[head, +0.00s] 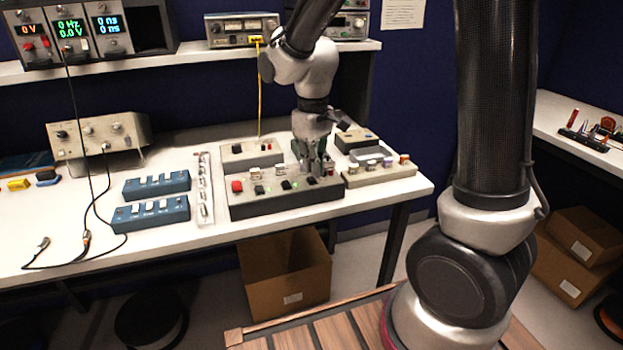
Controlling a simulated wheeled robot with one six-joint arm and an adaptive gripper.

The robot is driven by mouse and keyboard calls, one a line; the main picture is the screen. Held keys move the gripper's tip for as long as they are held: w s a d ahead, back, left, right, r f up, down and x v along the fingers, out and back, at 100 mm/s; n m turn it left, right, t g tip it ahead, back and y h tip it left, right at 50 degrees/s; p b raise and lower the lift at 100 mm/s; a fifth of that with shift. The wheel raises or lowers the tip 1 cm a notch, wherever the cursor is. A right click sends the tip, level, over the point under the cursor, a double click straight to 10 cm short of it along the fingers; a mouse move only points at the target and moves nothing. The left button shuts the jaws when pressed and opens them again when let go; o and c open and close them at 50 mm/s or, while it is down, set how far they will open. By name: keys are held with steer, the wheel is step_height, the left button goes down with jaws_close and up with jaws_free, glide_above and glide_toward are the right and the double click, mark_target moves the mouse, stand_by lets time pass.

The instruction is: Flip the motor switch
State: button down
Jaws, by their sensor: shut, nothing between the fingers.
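A dark control box (285,203) with a red button (237,186) and several small switches and knobs on its sloping top stands on the white bench. My gripper (316,175) is shut with nothing in it and points down at the right part of this box. Its fingertips are at or just above the panel; I cannot tell whether they touch it. The gripper hides part of the panel behind it. No label shows clearly enough to tell which control is the motor switch.
Two blue switch boxes (150,212) and a white strip (204,188) lie left of the dark box. A beige panel (378,175) stands close on its right. Instruments and a yellow cable (260,95) are behind.

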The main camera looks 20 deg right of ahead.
mark_target(313, 181)
steer(key=shift+f, duration=1.1)
stand_by(0.9)
steer(key=shift+r, duration=3.5)
steer(key=s+d+r+m+t, duration=0.2)
steer(key=s+d+r+m, duration=0.1)
steer(key=s+d, duration=0.4)
steer(key=s+d+r+m+t, duration=0.2)
steer(key=s+d+r, duration=0.4)
steer(key=s, duration=0.6)
steer(key=shift+d+m, duration=0.5)
steer(key=shift+d, duration=0.45)
